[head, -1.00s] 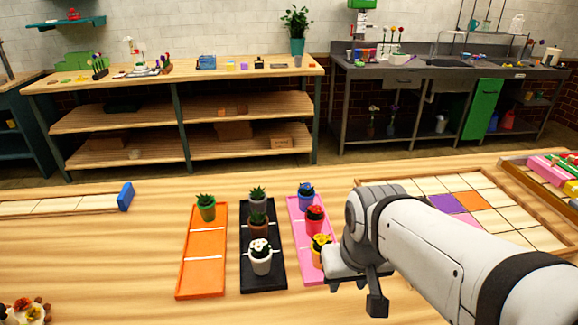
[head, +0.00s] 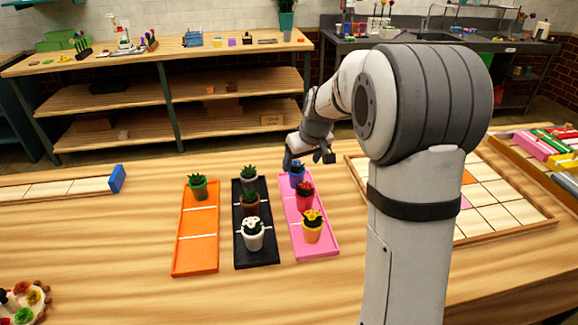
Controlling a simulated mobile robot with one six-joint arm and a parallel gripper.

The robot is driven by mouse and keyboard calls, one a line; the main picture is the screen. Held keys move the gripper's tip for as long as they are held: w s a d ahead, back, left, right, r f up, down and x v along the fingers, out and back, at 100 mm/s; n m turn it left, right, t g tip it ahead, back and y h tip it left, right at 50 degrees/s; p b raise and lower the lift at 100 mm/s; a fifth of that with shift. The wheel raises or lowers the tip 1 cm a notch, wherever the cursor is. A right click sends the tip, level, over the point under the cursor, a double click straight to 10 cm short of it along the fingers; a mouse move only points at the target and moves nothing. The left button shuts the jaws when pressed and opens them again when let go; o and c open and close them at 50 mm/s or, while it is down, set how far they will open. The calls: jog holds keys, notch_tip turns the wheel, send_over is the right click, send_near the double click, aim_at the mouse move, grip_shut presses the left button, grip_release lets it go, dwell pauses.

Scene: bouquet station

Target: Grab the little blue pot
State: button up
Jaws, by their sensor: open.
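The little blue pot (head: 297,178) stands at the far end of the pink tray (head: 327,247), with a dark plant and a blue flower on top. My gripper (head: 308,160) is at the far end of the pink tray, right by the blue pot. One finger shows just right of the pot's top and the other part overlaps its left side. The gripper is open. I cannot tell whether the fingers touch the pot, as the gripper partly hides its top.
A wooden grid board (head: 500,215) lies right.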

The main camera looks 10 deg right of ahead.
send_over(296, 170)
jog(key=s, duration=0.1)
jog(key=shift+s+d+f, duration=0.1)
jog(key=shift+d+f, duration=0.15)
jog(key=shift+f, duration=0.3)
jog(key=shift+s+d+f, duration=0.1)
jog(key=shift+d+f, duration=0.1)
jog(key=shift+f, duration=0.3)
jog(key=x, duration=0.3)
jog(key=p+x, duration=0.1)
jog(key=x, duration=0.3)
jog(key=shift+w+d+f, duration=0.15)
jog(key=shift+w+f, duration=0.1)
jog(key=shift+c, duration=0.3)
jog(key=shift+r, duration=0.1)
jog(key=c, duration=1.2)
